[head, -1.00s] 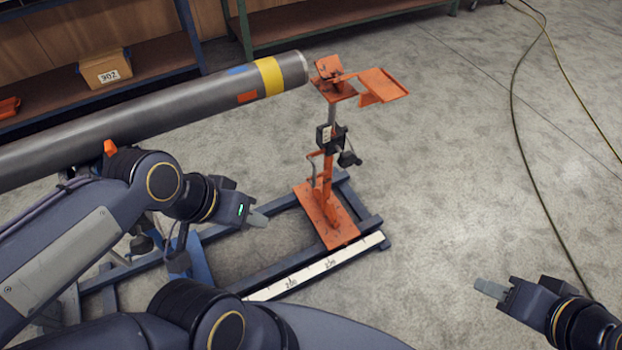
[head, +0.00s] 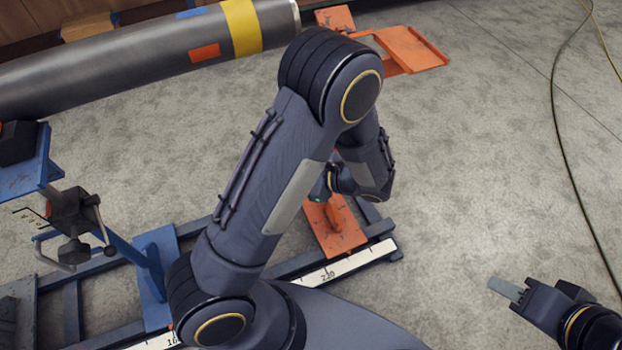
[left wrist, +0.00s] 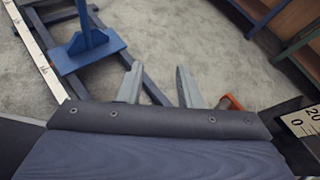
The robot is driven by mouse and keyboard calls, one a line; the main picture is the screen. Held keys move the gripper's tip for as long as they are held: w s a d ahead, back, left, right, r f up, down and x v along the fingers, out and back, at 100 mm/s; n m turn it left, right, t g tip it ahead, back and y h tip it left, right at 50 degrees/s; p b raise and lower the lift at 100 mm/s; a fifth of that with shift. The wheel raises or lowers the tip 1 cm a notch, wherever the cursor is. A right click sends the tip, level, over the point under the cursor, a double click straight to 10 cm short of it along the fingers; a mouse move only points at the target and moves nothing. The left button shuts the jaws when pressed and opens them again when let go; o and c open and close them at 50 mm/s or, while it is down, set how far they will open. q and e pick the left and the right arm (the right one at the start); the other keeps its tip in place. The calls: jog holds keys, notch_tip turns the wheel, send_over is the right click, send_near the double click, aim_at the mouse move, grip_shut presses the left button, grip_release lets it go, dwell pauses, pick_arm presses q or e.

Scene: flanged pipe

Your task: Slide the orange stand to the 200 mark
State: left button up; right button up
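The orange stand shows in the head view by its base plate (head: 346,238) on the blue rail frame and its top plate (head: 412,50). My left arm hides its post. A white scale (head: 350,265) runs along the rail; 220 is readable beside the base, and my arm covers the scale further left, so no 200 mark shows. In the left wrist view my left gripper (left wrist: 158,76) has its fingers apart with nothing between them. An orange part (left wrist: 230,102) shows right of the fingers. My right gripper (head: 503,288) is above the floor at right, away from the stand; its finger gap is unclear.
A grey pipe (head: 120,60) with yellow and orange bands lies above the frame, ending near the stand's top. A blue stand (head: 135,255) is on the frame at left. A cable (head: 558,130) lies on the floor at right.

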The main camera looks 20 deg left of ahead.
pick_arm(q)
jog(key=w+d+f+m+t+y+b, duration=0.3)
jog(key=w+d+f+m+t+b, duration=0.25)
jog(key=f+m+t, duration=0.45)
jog(key=shift+n+g, duration=0.5)
jog(key=shift+n, duration=0.2)
jog(key=x, duration=0.2)
jog(key=f+x, duration=0.1)
jog(key=x, duration=0.4)
jog(key=shift+w+d+f, duration=0.15)
jog(key=shift+w+f, duration=0.05)
jog(key=shift+w, duration=0.2)
jog(key=shift+c, duration=0.3)
grip_shut()
